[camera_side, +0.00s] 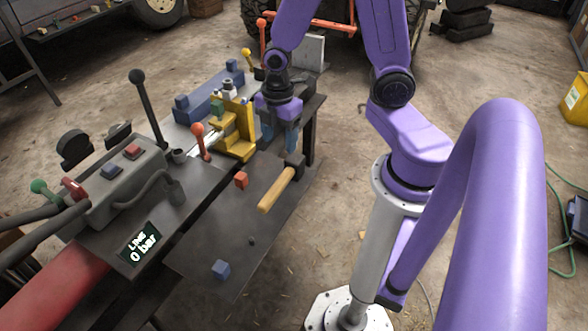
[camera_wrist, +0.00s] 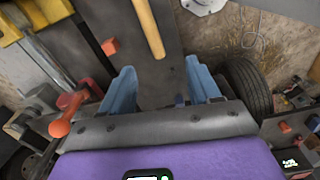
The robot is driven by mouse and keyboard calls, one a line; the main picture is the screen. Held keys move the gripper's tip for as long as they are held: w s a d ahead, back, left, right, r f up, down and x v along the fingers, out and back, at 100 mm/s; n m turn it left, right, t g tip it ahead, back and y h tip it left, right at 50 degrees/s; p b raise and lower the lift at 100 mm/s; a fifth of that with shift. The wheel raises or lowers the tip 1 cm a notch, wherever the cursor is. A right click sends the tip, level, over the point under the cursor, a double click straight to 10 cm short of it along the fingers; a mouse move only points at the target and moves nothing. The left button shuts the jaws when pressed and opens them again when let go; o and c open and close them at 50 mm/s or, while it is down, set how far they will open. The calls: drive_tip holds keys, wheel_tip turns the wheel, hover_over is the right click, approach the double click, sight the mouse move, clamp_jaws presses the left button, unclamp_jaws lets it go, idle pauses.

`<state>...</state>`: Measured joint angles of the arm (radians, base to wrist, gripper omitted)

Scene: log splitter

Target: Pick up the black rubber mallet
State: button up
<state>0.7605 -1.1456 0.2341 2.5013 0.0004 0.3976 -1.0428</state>
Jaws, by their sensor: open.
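The black rubber mallet lies on the dark bench plate. Its wooden handle (camera_side: 276,190) points toward the front left, and its black head (camera_side: 296,161) is at the far end, just below my gripper. My gripper (camera_side: 280,143) is open, with its blue fingers pointing down over the head end. In the wrist view the handle (camera_wrist: 149,27) runs up from between the spread fingers of my gripper (camera_wrist: 160,76). The head blends into the dark plate there, so its edges are hard to see. I cannot tell whether a finger touches it.
A yellow bracket (camera_side: 236,148) stands close left of my gripper, with an orange-red knobbed lever (camera_side: 198,132) beside it. The dark plate (camera_side: 215,235) is mostly clear at the front.

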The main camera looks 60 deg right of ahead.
drive_tip(key=n, duration=0.1)
hover_over(285, 174)
wheel_tip(285, 174, down, 5)
drive_tip(key=shift+n, duration=0.3)
wheel_tip(285, 174, down, 12)
drive_tip(key=shift+s+a, duration=0.1)
drive_tip(key=shift+d+f, duration=0.2)
drive_tip(key=shift+f, duration=2.55)
clamp_jaws()
